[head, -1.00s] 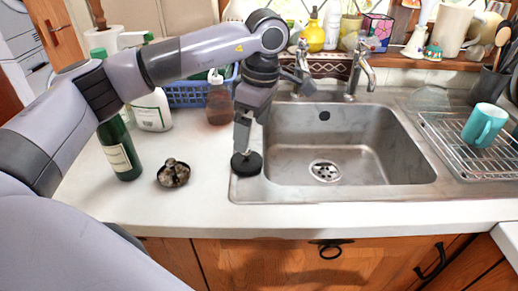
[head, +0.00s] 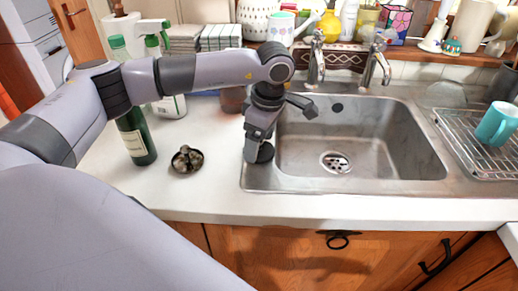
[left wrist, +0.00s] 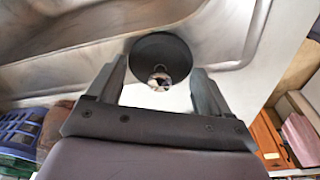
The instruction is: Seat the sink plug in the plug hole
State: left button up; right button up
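I see no finger closed on the metallic piece; in the head view my left gripper (head: 256,148) partly hides the plug. The plug hole (head: 335,162) is a bright perforated drain in the basin floor, uncovered. My right gripper is not in view.
The basin (head: 385,155) is empty. Taps (head: 375,65) stand behind it, and a rack (head: 470,140) with a teal mug (head: 496,124) is at right. A green bottle (head: 135,135) and a small dark dish (head: 187,160) stand left on the white counter.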

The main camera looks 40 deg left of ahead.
pick_arm(q)
jog(key=shift+c, duration=0.9)
jog(key=shift+r, duration=0.55)
notch_tip(320, 180, up, 19)
jog(key=shift+p, duration=0.45)
